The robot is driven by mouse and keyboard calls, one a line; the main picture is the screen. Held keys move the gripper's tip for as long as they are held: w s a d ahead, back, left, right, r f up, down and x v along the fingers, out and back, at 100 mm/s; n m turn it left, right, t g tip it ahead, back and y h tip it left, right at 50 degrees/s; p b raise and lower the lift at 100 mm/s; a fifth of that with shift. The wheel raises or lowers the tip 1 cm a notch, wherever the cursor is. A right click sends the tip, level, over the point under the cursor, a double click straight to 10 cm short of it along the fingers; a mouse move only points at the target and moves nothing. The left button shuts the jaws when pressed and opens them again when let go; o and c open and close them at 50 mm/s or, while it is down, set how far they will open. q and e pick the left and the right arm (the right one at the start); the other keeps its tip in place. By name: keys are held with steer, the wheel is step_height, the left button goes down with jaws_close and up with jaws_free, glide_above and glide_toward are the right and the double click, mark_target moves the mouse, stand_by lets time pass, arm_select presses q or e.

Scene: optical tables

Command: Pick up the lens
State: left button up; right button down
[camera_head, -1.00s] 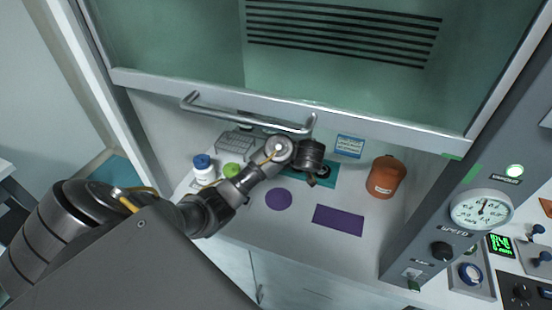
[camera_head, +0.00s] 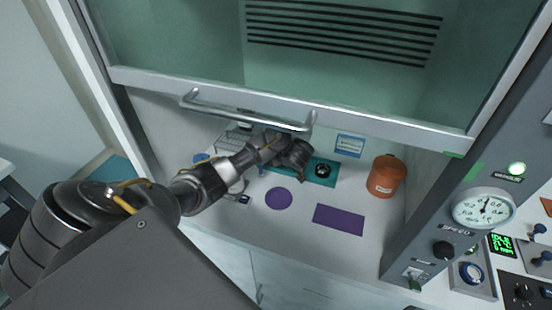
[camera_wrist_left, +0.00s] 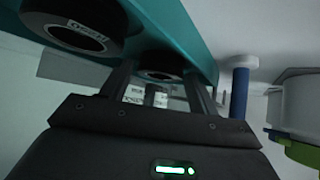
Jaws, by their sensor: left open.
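A second dark ring (camera_wrist_left: 160,74) shows beyond and between my left gripper's fingers (camera_wrist_left: 158,92). The fingers are apart, with no object clearly held. In the head view my left gripper (camera_head: 298,160) is over the left part of the teal strip and hides it. I cannot tell which ring is the lens. My right gripper is not in view.
A blue post (camera_wrist_left: 240,92) stands beside the strip. An orange-brown jar (camera_head: 386,177) is at right. A wire rack (camera_head: 234,140) and a blue-capped bottle (camera_head: 201,159) are at left. The raised sash handle (camera_head: 245,112) crosses above my arm. Purple patches (camera_head: 338,219) lie in front.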

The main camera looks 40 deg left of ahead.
arm_select(q)
steer(key=c, duration=0.8)
steer(key=shift+o, duration=0.2)
steer(key=shift+r, duration=0.55)
step_height(320, 180, up, 2)
steer(key=shift+r, duration=0.1)
steer(key=s+f+p+v, duration=0.1)
steer(key=s+p+v, duration=0.2)
steer(key=p+v, duration=1)
steer(key=v, duration=0.3)
steer(key=shift+s+d+p, duration=0.2)
steer(key=shift+s+p, duration=0.15)
steer(key=shift+f, duration=0.1)
